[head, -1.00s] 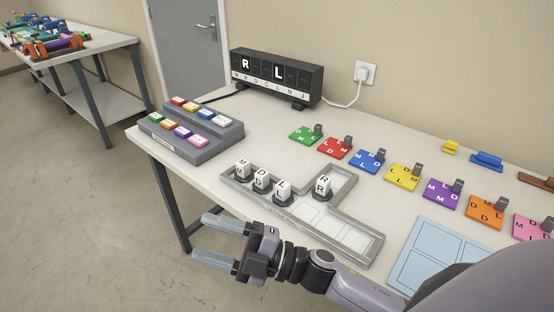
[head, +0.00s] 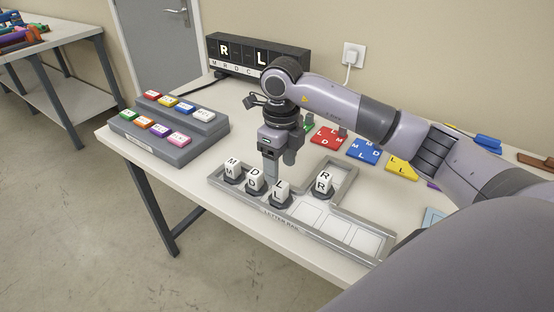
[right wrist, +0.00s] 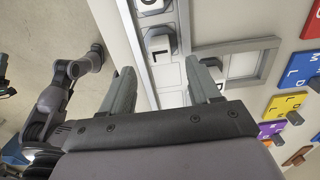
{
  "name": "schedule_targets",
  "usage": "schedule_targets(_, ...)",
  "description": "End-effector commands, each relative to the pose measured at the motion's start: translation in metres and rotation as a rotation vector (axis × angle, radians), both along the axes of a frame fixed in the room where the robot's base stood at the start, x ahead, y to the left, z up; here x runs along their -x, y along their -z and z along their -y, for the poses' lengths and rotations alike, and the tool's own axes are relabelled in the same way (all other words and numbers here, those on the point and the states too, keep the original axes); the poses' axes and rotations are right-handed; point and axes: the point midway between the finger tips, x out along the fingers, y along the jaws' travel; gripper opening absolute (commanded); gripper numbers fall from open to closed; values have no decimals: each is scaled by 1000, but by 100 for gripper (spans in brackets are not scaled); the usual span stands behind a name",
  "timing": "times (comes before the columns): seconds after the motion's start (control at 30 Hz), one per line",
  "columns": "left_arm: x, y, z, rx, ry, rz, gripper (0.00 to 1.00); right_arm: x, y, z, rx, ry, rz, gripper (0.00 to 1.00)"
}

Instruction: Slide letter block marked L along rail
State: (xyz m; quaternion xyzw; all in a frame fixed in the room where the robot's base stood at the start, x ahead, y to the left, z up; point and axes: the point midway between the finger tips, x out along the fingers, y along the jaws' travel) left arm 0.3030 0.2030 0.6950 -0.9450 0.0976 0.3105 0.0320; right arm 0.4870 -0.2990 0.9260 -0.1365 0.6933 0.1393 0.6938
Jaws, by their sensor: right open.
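The white block marked L (head: 280,190) stands on a dark base in the grey letter rail (head: 300,233), just right of the D block (head: 254,180) and M block (head: 232,169). The R block (head: 324,181) stands in the rail's side branch. My right gripper (head: 272,177) points down over the rail, close to the L block. In the right wrist view its two fingers (right wrist: 161,82) are apart, with nothing between them. A block, likely L (right wrist: 159,44), lies beyond the fingertips there. The right finger partly hides the R block. My left gripper is not shown.
Empty white slots (head: 340,231) fill the rail's front right part. A dark display (head: 245,62) showing R and L stands behind. A grey stepped holder (head: 172,148) with coloured tiles is at left. Red (head: 326,136), blue (head: 363,151) and yellow plates lie to the right.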

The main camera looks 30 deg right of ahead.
Motion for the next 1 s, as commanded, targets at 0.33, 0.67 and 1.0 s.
schedule_targets(0.33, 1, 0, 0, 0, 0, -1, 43, 0, 0, 1, 6, 1, -1, 62)
schedule_targets(0.67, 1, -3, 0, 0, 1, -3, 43, 1, 40, 1, 5, 1, -5, 62)
schedule_targets(1.0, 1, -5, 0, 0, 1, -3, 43, 0, 70, 1, 4, 0, -2, 62)
